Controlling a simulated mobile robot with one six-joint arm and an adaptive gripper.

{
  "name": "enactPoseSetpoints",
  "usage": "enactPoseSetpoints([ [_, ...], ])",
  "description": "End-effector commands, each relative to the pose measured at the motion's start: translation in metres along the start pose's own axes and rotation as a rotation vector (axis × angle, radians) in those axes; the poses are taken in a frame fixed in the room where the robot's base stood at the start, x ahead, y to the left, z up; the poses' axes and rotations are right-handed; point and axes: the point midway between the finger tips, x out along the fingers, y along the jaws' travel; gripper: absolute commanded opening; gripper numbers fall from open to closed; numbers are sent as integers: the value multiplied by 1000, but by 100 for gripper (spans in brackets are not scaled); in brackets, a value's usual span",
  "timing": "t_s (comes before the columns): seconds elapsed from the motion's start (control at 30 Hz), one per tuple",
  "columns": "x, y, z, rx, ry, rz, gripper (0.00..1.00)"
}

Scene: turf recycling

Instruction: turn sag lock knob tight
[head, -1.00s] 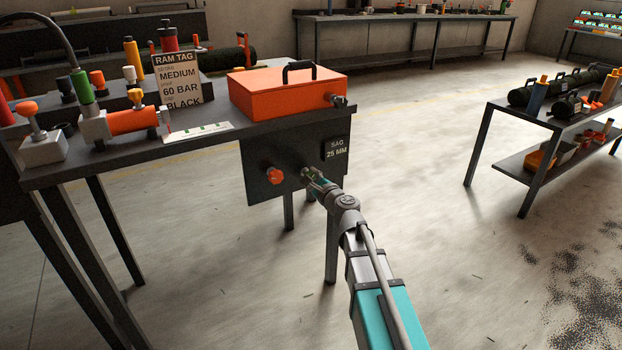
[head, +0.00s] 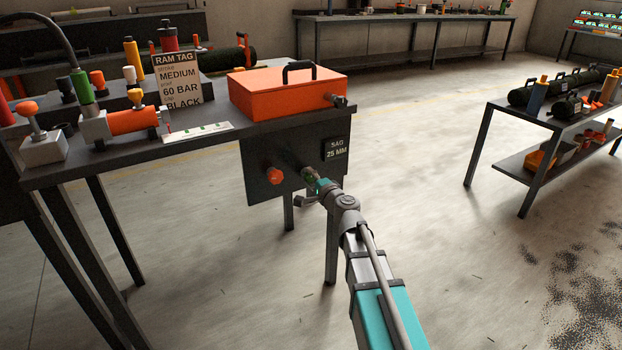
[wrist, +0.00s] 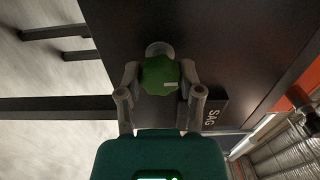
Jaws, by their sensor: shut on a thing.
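In the head view the knob (head: 309,175) shows small and partly covered by my gripper (head: 313,181). The panel (head: 258,190) carries a sign reading SAG 25 MM (head: 336,148), which also shows sideways in the wrist view (wrist: 213,113).
An orange-red knob (head: 274,176) sticks out of the panel left of my gripper. An orange box (head: 285,95) stands on the bench above. A bench leg (head: 331,250) is close beside my arm. The floor to the right is clear up to another table (head: 530,120).

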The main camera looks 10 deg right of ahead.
Motion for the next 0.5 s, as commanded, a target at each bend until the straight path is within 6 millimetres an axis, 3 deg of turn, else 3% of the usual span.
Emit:
enactPoseSetpoints([
  [0.43, 1, 0, 1, -14, -3, 0, 0],
  [0.47, 1, 0, 1, -14, -3, 0, 54],
  [0.5, 1, 0, 1, -14, -3, 0, 61],
])
